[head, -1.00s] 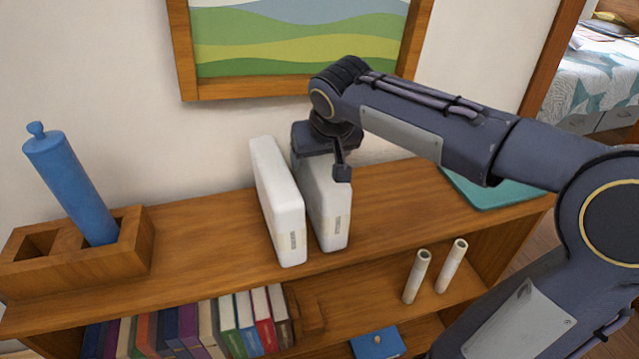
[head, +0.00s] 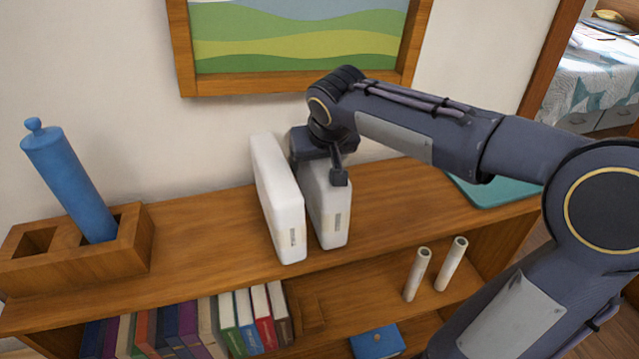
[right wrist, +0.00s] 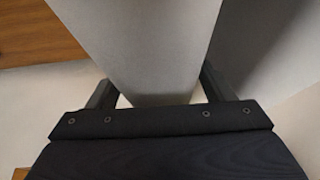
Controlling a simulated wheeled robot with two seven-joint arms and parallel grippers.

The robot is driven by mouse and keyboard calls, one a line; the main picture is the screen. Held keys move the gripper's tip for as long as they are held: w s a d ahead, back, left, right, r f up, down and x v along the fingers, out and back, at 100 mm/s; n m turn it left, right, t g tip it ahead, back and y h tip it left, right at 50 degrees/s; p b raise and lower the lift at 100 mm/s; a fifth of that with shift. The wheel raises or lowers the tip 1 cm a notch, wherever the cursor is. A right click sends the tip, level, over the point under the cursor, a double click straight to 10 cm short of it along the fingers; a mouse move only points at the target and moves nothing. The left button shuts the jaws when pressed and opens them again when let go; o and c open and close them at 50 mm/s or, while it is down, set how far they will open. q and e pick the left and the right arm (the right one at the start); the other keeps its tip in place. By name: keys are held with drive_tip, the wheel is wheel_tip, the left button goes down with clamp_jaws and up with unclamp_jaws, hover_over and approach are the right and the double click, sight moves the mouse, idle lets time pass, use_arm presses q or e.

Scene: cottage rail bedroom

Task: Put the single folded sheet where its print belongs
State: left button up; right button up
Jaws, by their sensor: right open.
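Two white upright slabs with rounded edges stand side by side on the wooden shelf top, the left slab (head: 279,200) and the right slab (head: 330,215). Each has a small grey mark low on its narrow front edge, too small to read. My right gripper (head: 318,170) is open at the top of the right slab, with one finger on its right side. In the right wrist view a pale slab (right wrist: 145,50) lies between the fingers of my right gripper (right wrist: 158,88). Which thing is the single folded sheet I cannot tell. My left gripper is out of view.
A wooden holder (head: 130,255) with a blue cylinder (head: 70,180) stands at left. A flat teal item (head: 490,192) lies at right. Below are books (head: 190,325), two pale tubes (head: 417,275) and a blue box (head: 378,342). A framed picture (head: 300,85) hangs behind.

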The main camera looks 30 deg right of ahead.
clamp_jaws()
drive_tip(key=shift+r, duration=0.1)
idle(0.4)
drive_tip(key=shift+r, duration=0.1)
